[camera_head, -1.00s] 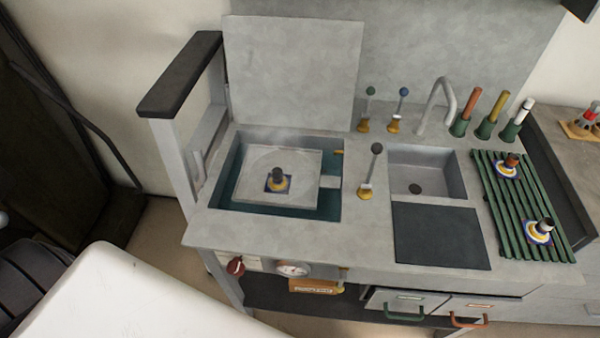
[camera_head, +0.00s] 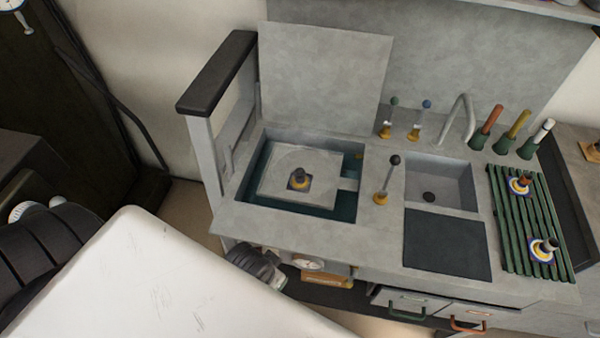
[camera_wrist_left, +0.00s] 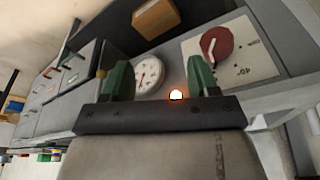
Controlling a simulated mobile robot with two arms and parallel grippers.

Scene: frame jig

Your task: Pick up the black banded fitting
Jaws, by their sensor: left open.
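Three dark-topped fittings show in the head view. On the green slatted rack (camera_head: 508,232) at right stand one with an orange-brown top (camera_head: 520,183) and one with a black top and pale band (camera_head: 544,248). I cannot tell surely which is the black banded one. My left gripper (camera_head: 268,272) is low at the counter's front, away from all three. In the left wrist view its green fingers (camera_wrist_left: 160,80) are apart and empty.
A dial gauge (camera_wrist_left: 151,75) and red knob (camera_wrist_left: 217,44) on the front panel face my left gripper. A raised lid (camera_head: 325,75) stands behind the basin, with a black-topped post (camera_head: 215,75) at left. A lever (camera_head: 388,178) stands between basin and sink (camera_head: 440,182).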

